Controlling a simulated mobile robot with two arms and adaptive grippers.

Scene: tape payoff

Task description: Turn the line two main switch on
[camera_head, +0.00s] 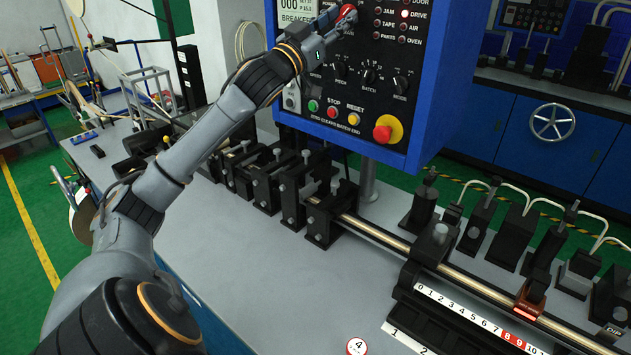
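The blue-framed control panel (425,85) stands at the top middle, with a black face carrying knobs, lamps and buttons. A red round knob (348,11) shows at its upper part, partly hidden by my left gripper. My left gripper (338,24) is at the panel face, its fingertips at or very near this red knob. I cannot tell whether the fingers are closed on it. No readable label marks the line two main switch; the gripper hides part of the panel around the knob. My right gripper is not in view.
Below, the panel has black selector knobs (369,76), small colored buttons (333,112) and a red knob on a yellow plate (386,129). The grey bench (270,270) carries black clamp blocks (295,190) and a long rod (400,245). Its front middle is largely clear.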

